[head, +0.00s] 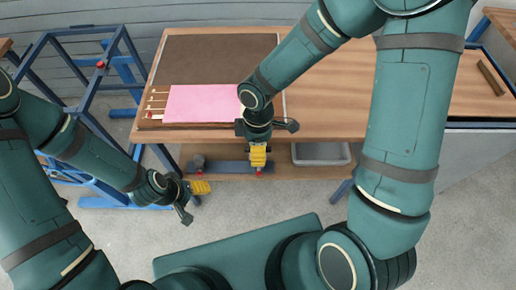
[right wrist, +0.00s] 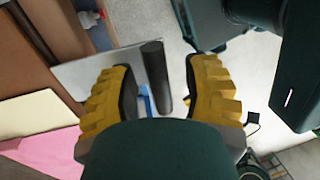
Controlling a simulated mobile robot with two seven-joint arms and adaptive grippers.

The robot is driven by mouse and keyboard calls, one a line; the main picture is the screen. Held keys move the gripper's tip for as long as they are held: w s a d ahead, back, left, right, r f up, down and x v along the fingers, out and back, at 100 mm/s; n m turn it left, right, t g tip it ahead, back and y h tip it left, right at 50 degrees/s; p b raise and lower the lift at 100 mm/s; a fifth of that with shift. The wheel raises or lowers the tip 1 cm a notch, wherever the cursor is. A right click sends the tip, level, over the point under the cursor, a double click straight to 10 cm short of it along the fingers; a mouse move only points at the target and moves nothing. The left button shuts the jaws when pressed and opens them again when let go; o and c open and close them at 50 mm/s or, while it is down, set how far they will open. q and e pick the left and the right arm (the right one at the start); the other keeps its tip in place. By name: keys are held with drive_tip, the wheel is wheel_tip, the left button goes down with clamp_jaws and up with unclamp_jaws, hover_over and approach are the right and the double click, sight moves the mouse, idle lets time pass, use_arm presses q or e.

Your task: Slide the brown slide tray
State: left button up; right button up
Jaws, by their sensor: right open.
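A dark brown flat panel (head: 215,52), which looks like the brown slide tray, lies on the left part of the wooden table. A pink sheet (head: 205,103) covers its near part. My right gripper (head: 258,158) points down at the table's near edge, in front of the pink sheet. In the right wrist view its yellow fingers (right wrist: 160,78) are open, with a dark rod (right wrist: 153,65) showing between them; I cannot tell whether they touch it. My left gripper (head: 198,188) hangs left of it, below the table's near edge; its opening is unclear.
A grey bin (head: 320,154) sits on the shelf under the wooden table (head: 335,100). A blue frame (head: 85,85) stands at the left. A shallow tray with a brown bar (head: 490,78) is at the far right. The tabletop right of the panel is mostly clear.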

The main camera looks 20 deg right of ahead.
drive_tip(key=shift+c, duration=0.4)
clamp_jaws()
drive_tip(key=shift+w, duration=0.1)
